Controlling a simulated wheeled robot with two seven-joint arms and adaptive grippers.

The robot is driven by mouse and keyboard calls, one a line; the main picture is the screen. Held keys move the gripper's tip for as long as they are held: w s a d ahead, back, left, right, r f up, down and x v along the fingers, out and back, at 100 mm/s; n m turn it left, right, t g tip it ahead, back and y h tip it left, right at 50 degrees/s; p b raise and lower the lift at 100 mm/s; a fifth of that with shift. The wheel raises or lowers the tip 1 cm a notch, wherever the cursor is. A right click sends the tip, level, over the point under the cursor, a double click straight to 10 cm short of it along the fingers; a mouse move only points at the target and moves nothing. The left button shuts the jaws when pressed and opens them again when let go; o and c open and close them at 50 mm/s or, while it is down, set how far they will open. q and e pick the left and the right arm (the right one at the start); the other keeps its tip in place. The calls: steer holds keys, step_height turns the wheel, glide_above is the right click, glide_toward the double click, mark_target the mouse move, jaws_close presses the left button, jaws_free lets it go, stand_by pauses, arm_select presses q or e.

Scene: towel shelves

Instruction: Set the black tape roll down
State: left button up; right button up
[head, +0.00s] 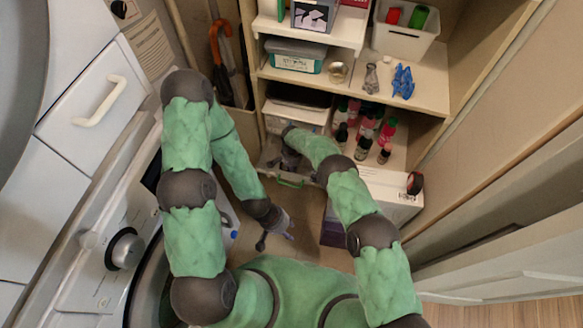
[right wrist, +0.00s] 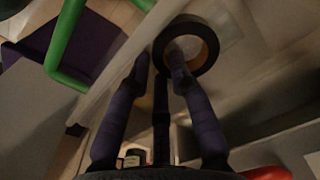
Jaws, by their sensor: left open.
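The black tape roll (right wrist: 208,45), a ring with a brownish inner face, shows at the fingertips of my right gripper (right wrist: 160,62) in the right wrist view. One finger lies inside its hole and the other outside, with the ring's wall between them. Whether the roll touches the pale surface behind it, I cannot tell. In the head view my right gripper (head: 283,160) reaches into the low part of the shelves; the roll cannot be made out there. My left gripper (head: 276,229) is open and empty, low over the floor in front of the shelves.
Several bottles (head: 368,128) stand on the lower shelf, right of my right gripper. A green handle (right wrist: 66,50) is close to the roll's left. A white box (head: 390,190) bears a small black and red thing (head: 415,183). The washing machine (head: 95,265) bounds the left.

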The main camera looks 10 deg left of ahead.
arm_select(q)
step_height(320, 180, up, 5)
steer(key=p, duration=0.4)
steer(key=shift+f, duration=0.15)
arm_select(e)
step_height(320, 180, up, 12)
steer(key=shift+f, duration=0.15)
arm_select(q)
steer(key=shift+c, duration=0.3)
